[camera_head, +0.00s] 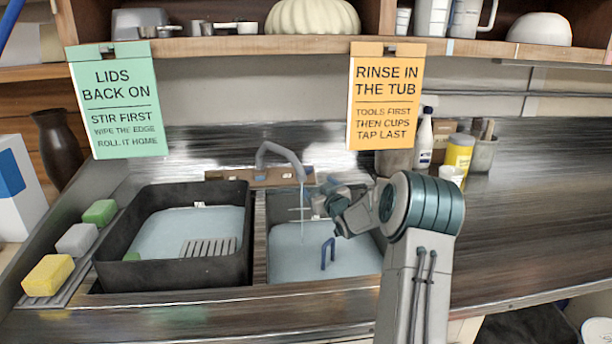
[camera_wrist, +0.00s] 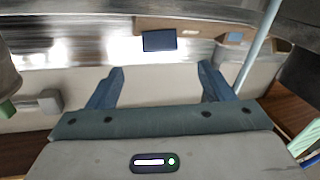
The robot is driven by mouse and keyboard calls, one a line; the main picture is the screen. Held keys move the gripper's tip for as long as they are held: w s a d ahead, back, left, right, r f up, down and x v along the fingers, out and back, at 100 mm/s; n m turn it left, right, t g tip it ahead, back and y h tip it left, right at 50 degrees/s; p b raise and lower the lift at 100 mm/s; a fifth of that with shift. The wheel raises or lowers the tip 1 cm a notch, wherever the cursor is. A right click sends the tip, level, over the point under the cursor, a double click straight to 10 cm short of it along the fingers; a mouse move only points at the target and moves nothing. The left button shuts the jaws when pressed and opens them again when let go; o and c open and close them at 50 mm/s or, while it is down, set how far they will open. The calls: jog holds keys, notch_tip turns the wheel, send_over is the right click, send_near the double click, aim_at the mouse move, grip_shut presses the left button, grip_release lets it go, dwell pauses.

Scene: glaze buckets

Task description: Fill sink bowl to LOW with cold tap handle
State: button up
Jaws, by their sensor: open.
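The sink bowl (camera_head: 290,264), right of the black tub, holds pale blue water; no LOW mark is readable. The grey curved tap (camera_head: 281,149) arches over it from a brown base (camera_head: 262,178). A thin pale line, apparently a water stream (camera_head: 302,222), drops from the spout into the bowl. My gripper (camera_head: 322,203) is over the bowl, right of the spout. In the wrist view my gripper (camera_wrist: 161,78) has its two blue fingers wide apart and nothing between them. A dark blue block (camera_wrist: 159,40), perhaps the cold tap handle, shows beyond the fingertips. My gripper partly hides the tap's right side.
A black tub (camera_head: 120,275) with water and a grey rack stands left of the bowl. Sponges (camera_head: 48,275) line its left edge. A blue U-shaped piece (camera_head: 328,254) shows in the bowl. Bottles (camera_head: 424,140) and cups stand behind right; the right counter (camera_head: 540,200) is clear.

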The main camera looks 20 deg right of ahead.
jog(key=w+p, duration=0.1)
jog(key=w, duration=0.9)
jog(key=shift+w+d, duration=0.1)
jog(key=c, duration=1)
jog(key=shift+f, duration=0.1)
